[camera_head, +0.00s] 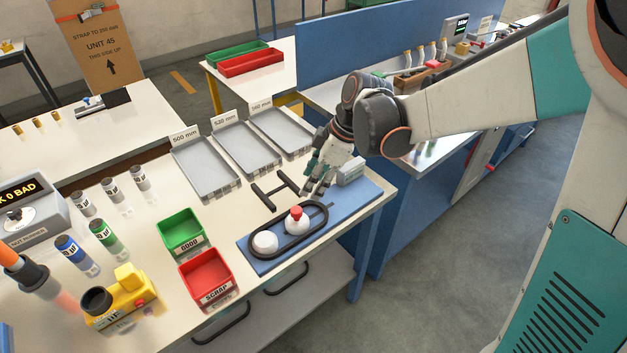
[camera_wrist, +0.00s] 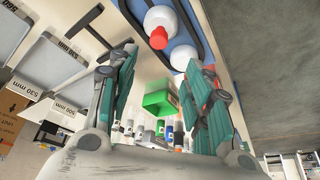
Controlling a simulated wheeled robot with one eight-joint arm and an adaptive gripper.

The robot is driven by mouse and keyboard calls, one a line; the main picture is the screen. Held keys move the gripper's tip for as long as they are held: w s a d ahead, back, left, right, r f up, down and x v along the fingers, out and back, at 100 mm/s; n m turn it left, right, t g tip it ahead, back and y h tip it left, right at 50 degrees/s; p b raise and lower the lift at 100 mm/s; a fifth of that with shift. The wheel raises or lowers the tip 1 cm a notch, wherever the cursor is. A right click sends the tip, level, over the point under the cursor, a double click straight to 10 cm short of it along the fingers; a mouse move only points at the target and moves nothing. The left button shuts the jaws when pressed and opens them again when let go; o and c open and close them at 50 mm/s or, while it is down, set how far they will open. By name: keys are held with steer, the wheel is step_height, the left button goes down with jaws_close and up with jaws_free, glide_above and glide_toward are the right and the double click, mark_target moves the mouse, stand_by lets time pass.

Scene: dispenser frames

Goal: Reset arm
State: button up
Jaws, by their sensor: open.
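My gripper (camera_head: 318,176) is open and empty above the far end of the blue mat (camera_head: 256,262) on the white workbench. In the wrist view its two green-padded fingers (camera_wrist: 160,95) stand wide apart with nothing between them close up. On the mat, a black oval ring (camera_head: 267,252) surrounds a white round knob (camera_head: 265,243) and a white piece with a red top (camera_head: 296,220). The red-topped piece also shows in the wrist view (camera_wrist: 160,28). A small grey block (camera_head: 350,171) stands at the mat's far end, beside my gripper. A black H-shaped piece (camera_head: 275,191) lies left of the gripper.
Grey trays (camera_head: 206,168) with length labels stand behind. A green bin (camera_head: 181,232) and a red SCRAP bin (camera_head: 206,277) sit left of the mat. Several bottles, a yellow device (camera_head: 122,297) and a display unit (camera_head: 28,212) stand at left. A blue bench (camera_head: 390,225) is at right.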

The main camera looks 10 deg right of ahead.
steer(key=s+d+r+m+t+h+b, duration=0.1)
steer(key=s+d+r+m+t+h, duration=0.1)
steer(key=s+d+m, duration=0.4)
steer(key=s+d+r+m+t+h+b, duration=0.1)
steer(key=s+d+r+m+t+h, duration=0.1)
steer(key=s+d+r+m+t, duration=0.2)
steer(key=s+d+r+m, duration=0.1)
steer(key=s+d+m, duration=0.2)
steer(key=s+m, duration=0.2)
steer(key=shift+s+d, duration=0.3)
steer(key=shift+s, duration=1.4)
